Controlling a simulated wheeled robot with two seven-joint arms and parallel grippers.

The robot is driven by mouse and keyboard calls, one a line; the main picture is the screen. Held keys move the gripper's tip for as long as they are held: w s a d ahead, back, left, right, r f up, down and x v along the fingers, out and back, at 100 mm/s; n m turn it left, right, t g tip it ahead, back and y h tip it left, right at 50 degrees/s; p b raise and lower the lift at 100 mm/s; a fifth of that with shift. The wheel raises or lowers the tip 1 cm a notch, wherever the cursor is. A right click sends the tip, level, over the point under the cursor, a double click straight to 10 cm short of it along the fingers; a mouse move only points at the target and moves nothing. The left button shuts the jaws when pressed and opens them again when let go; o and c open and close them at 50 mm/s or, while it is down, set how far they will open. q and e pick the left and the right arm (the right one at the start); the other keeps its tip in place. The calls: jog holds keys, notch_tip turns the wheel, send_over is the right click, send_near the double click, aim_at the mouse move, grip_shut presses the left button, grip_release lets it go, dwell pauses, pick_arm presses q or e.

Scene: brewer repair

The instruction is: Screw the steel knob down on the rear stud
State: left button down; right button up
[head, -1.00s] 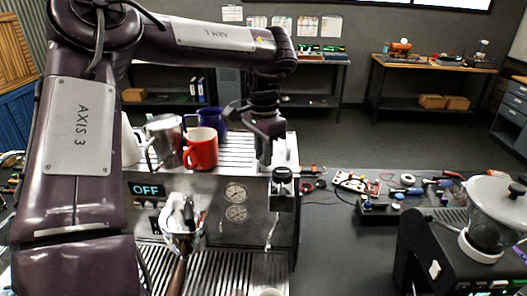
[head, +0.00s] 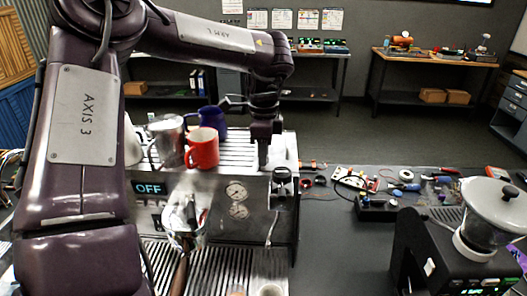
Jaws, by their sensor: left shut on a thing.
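My left gripper (head: 263,160) points down at the right part of the espresso machine's slatted top (head: 238,150). Its fingers are shut low at the top's surface. The steel knob and the rear stud cannot be made out; the fingers and wrist cover that spot. I take the held thing to be the steel knob, but how far down it sits cannot be told. My right gripper is not in view.
A black-capped valve (head: 281,175) sticks out at the front right. A grinder (head: 470,240) stands at right.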

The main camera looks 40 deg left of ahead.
pick_arm(q)
jog(key=shift+w+r+m, duration=0.1)
jog(key=shift+r+m, duration=0.05)
jog(key=shift+m, duration=0.25)
jog(key=c, duration=0.8)
grip_release()
jog(key=shift+r, duration=3.45)
